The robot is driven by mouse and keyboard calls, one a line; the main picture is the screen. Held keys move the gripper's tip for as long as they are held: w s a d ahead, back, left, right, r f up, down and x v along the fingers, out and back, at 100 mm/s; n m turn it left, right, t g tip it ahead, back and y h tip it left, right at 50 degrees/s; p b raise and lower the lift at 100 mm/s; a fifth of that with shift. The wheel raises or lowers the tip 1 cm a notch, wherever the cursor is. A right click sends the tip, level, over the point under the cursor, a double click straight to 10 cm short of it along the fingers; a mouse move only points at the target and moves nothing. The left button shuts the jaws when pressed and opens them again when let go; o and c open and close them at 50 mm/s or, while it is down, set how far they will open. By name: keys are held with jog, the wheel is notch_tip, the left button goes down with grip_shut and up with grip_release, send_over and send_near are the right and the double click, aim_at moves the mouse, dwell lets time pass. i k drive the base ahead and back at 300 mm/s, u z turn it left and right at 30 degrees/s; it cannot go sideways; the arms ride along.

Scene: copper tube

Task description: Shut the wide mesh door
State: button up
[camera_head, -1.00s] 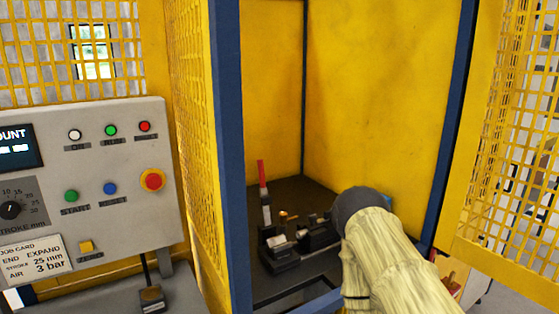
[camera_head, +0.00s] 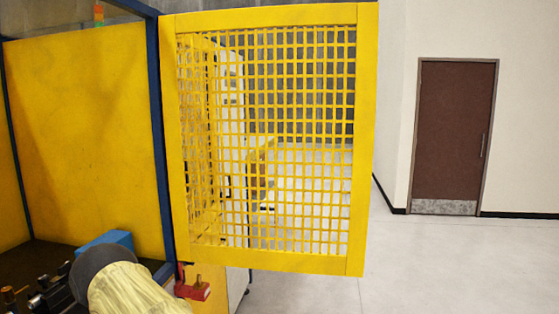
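The wide mesh door (camera_head: 368,140) is a yellow-framed grid panel, standing swung open to the right of the machine enclosure. Its left edge meets the dark blue corner post (camera_head: 158,130), and the enclosure opening to the left is uncovered. My arm, in a cream sleeve with a dark rounded joint, shows at the lower left in front of the opening, below the door's lower left corner. My gripper is not visible in this view.
Inside the enclosure are a blue block (camera_head: 105,241) and dark tooling (camera_head: 55,295) at lower left. A red clamp-like part (camera_head: 193,290) sits by the post's foot. Open grey floor (camera_head: 440,265) lies right of the door, with a brown room door (camera_head: 452,130) in the far wall.

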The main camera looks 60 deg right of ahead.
aim_at(365, 15)
jog(key=z, duration=2.65)
jog(key=i, duration=4.25)
jog(key=u, duration=3.95)
